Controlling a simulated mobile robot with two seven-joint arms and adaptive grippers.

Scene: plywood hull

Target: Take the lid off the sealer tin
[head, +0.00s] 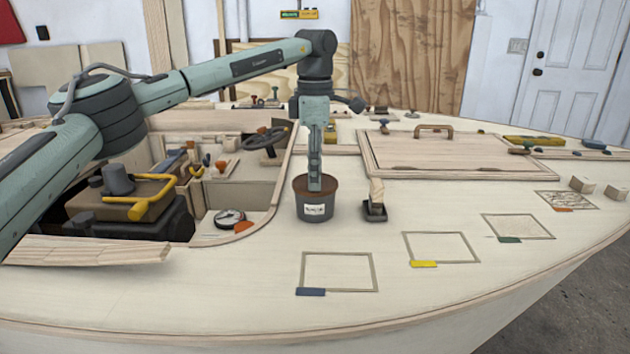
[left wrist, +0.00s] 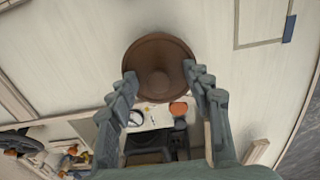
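The sealer tin (head: 315,208) is a dark grey pot with a white label, standing upright on the pale deck. Its brown lid (head: 300,184) sits on top. My left gripper (head: 315,188) points straight down over the lid. I cannot tell whether the fingertips touch the lid. My right gripper is not in view.
A brush in a small dark tray (head: 375,208) stands close right of the tin. The open cockpit (head: 235,195) with a gauge (head: 229,217) lies left. A wooden hatch (head: 450,155) lies behind right.

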